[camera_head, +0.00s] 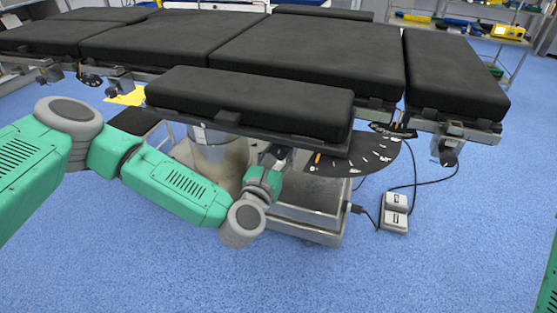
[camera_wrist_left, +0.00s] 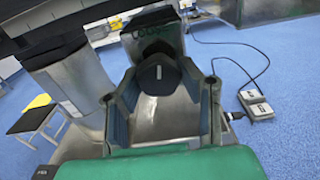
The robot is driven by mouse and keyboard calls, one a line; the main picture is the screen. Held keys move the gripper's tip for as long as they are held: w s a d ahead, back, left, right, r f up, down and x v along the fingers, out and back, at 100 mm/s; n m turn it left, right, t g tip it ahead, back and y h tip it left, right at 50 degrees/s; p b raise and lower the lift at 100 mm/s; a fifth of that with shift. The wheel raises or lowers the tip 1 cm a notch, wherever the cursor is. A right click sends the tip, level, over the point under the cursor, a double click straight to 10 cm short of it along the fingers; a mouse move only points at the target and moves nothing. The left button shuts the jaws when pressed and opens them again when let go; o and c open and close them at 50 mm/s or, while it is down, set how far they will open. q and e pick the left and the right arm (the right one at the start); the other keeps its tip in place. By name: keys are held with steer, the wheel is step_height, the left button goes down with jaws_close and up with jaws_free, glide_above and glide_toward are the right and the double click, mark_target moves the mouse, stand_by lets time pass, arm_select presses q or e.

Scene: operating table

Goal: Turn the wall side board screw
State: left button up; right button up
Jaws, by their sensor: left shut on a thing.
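The side board (camera_head: 250,102) is a black padded board along the near side of the operating table (camera_head: 310,52). A dark knob-like screw (camera_wrist_left: 163,76) with a small light mark shows below the board in the left wrist view. My left gripper (camera_head: 275,156) is under the board's near edge in the head view, with its fingers partly hidden there. In the left wrist view my left gripper (camera_wrist_left: 166,88) has one finger on each side of the screw and is shut on it. My right gripper is not in view.
The metal table base (camera_head: 305,216) stands below the gripper. A dark fan-shaped tray with small tools (camera_head: 355,160) is just to the right. A foot pedal (camera_head: 394,213) with a cable lies on the blue floor. A black-topped step stool (camera_wrist_left: 30,119) stands at left.

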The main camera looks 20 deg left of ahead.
arm_select(q)
steer(key=shift+s+d+f+n, duration=0.1)
steer(key=shift+s+f+n, duration=0.1)
steer(key=shift+n, duration=0.45)
steer(key=shift+s+f+n, duration=0.1)
steer(key=shift+f+n, duration=0.1)
steer(key=shift+n, duration=0.45)
steer(key=o, duration=1)
steer(key=shift+o, duration=0.8)
steer(key=shift+r, duration=0.1)
steer(key=shift+w+r, duration=0.15)
steer(key=shift+n, duration=0.3)
steer(key=s, duration=1.2)
steer(key=shift+a, duration=0.3)
